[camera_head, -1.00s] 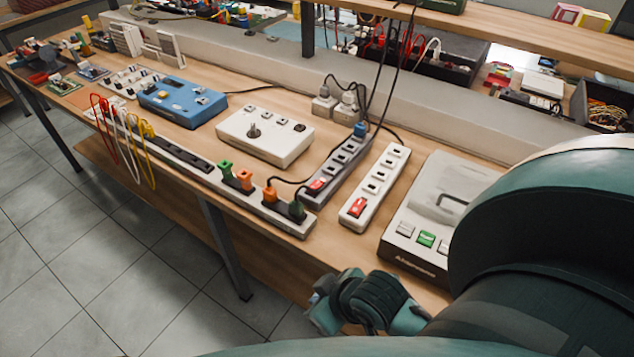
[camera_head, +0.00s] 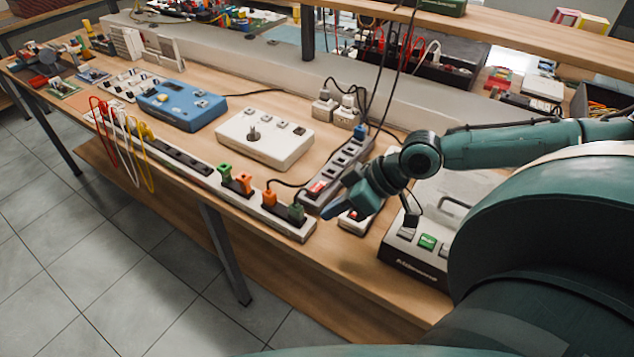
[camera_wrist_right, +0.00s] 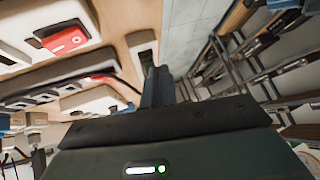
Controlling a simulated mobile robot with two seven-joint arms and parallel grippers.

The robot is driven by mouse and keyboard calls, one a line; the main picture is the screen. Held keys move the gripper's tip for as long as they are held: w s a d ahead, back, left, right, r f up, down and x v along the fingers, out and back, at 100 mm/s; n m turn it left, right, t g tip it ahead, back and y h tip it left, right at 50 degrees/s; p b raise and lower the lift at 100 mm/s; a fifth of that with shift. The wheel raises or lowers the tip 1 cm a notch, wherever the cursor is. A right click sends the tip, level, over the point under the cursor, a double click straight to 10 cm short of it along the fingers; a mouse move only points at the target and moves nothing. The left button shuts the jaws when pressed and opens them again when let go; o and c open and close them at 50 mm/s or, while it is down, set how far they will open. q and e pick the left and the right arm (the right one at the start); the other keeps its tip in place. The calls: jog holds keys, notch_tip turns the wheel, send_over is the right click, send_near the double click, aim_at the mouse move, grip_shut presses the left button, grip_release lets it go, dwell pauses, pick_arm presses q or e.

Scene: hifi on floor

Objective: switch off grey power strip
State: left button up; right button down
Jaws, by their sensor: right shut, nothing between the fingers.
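The grey power strip (camera_head: 342,162) lies on the bench, with a red switch (camera_head: 316,187) at its near end and a blue plug (camera_head: 360,132) at its far end. My right gripper (camera_head: 333,208) is shut and empty. In the head view its tips appear just right of the grey strip's near end; I cannot tell whether they touch anything. In the right wrist view the closed fingers (camera_wrist_right: 156,88) show, with a large red switch (camera_wrist_right: 66,41) to their left; I cannot tell which strip that switch belongs to. My left gripper is out of view.
A white power strip (camera_head: 350,225) is mostly hidden behind my right gripper. A long strip (camera_head: 180,157) with coloured plugs runs along the bench's front edge. A white box (camera_head: 265,138) stands left and a device with a green button (camera_head: 427,241) stands right.

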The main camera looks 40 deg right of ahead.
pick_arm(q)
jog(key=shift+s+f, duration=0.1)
pick_arm(e)
jog(key=w+d+r+m+t+h, duration=0.1)
jog(key=w+d+r+m+t, duration=0.1)
jog(key=w+d+r, duration=0.2)
jog(key=d+r, duration=0.3)
jog(key=shift+w+d+m, duration=0.25)
jog(key=shift+d+m, duration=0.05)
jog(key=shift+d, duration=0.05)
jog(key=b, duration=0.2)
send_over(317, 191)
notch_tip(317, 191, down, 7)
jog(key=shift+f, duration=0.1)
jog(key=f, duration=0.2)
jog(key=shift+s+a+f, duration=0.15)
jog(key=shift+s+f, duration=0.1)
jog(key=shift+f, duration=0.05)
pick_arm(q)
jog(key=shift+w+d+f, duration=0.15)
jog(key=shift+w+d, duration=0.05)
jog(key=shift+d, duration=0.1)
pick_arm(e)
jog(key=shift+f, duration=0.6)
